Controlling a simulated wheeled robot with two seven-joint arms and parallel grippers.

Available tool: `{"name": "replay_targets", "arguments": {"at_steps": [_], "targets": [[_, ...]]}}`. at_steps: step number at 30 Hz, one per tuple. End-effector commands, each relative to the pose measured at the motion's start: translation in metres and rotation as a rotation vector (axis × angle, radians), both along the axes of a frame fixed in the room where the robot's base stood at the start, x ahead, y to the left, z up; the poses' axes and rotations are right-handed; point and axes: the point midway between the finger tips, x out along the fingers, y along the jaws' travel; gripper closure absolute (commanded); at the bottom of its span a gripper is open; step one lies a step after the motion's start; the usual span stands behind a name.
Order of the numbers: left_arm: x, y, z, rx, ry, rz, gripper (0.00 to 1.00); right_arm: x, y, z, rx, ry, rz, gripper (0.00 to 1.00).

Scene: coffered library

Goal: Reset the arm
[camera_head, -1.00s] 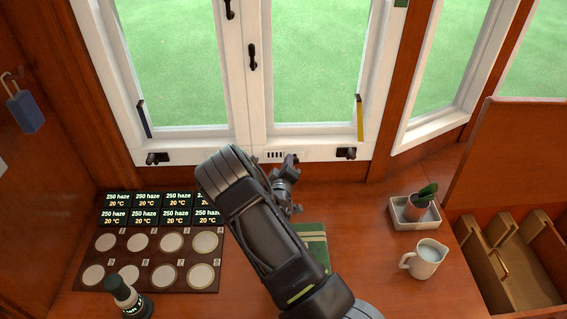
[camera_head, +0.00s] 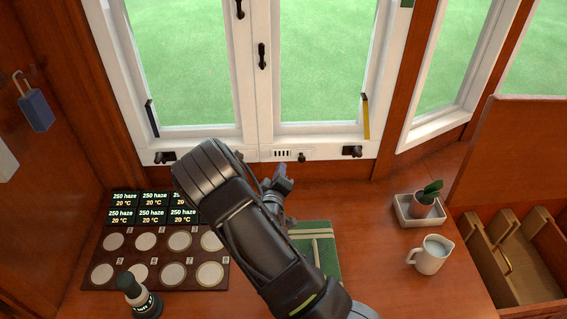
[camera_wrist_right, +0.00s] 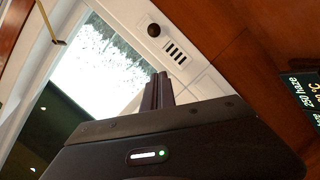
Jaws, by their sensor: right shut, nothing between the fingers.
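My right arm (camera_head: 250,225) reaches in from the bottom of the head view, over the wooden desk. Its gripper (camera_head: 282,172) is partly hidden behind the arm and sits just in front of the window sill. In the right wrist view the gripper (camera_wrist_right: 157,88) shows its fingers together, with nothing between them. Beyond the fingers there are the white window frame and a slotted vent (camera_wrist_right: 176,52) with a dark round knob (camera_wrist_right: 154,30). My left gripper is not in view.
A dark board with round pads (camera_head: 170,260) and small displays lies left, with a dark bottle (camera_head: 138,298) in front. A green striped book (camera_head: 325,245) lies partly under my arm. A white jug (camera_head: 430,255), a potted plant (camera_head: 426,200) on a tray (camera_head: 403,210) and an open drawer (camera_head: 520,262) are right.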

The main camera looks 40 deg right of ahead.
Motion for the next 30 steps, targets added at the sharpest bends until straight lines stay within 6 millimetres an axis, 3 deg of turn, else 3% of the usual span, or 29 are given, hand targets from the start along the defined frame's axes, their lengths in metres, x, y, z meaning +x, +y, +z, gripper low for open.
{"name": "replay_targets", "arguments": {"at_steps": [6, 23, 30], "targets": [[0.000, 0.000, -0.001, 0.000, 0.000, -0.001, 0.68, -0.010, 0.013, 0.002, 0.000, -0.001, 0.001, 1.00], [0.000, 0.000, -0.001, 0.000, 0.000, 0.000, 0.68, -0.010, 0.013, 0.002, 0.000, 0.000, 0.000, 1.00], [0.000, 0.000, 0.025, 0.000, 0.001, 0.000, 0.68, -0.010, 0.013, 0.028, 0.000, 0.000, 0.000, 1.00]]}}
